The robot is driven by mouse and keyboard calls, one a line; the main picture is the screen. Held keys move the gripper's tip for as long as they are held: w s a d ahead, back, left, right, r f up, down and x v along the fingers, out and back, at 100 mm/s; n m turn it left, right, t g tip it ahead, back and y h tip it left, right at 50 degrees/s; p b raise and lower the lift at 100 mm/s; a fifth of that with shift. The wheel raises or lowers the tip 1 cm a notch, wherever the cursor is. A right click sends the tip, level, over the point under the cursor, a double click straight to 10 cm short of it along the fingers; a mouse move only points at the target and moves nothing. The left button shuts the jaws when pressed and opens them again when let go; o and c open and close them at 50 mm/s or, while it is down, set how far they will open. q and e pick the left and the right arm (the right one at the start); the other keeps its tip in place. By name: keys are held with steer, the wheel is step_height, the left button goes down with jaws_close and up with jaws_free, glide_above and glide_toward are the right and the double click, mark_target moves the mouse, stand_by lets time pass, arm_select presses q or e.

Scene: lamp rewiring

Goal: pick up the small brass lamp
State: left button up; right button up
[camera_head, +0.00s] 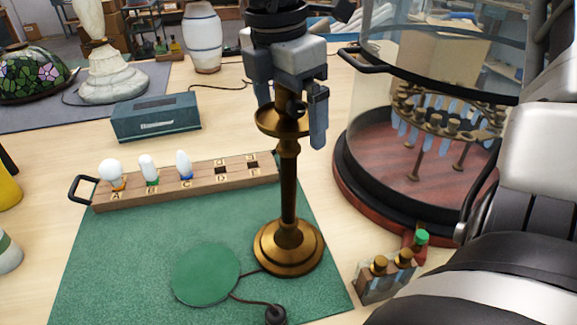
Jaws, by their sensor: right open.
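The small brass lamp (289,190) stands upright on the green mat in the middle of the head view. It has a round stepped base, a slim dark stem and a brass dish near the top. My right gripper (291,116) is directly over it, pointing down, with its fingers apart on either side of the lamp's top. The gripper body hides the top of the lamp, and I cannot tell whether the fingers touch it. My left gripper is not in view.
A green disc (205,274) with a cord lies near the lamp base. A glass-walled carousel (400,185) and small bottle holder (385,280) stand right. A teal box (156,118) sits behind.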

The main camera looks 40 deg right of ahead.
steer(key=c, duration=1.6)
steer(key=shift+r, duration=0.1)
steer(key=c, duration=0.3)
steer(key=shift+c, duration=0.2)
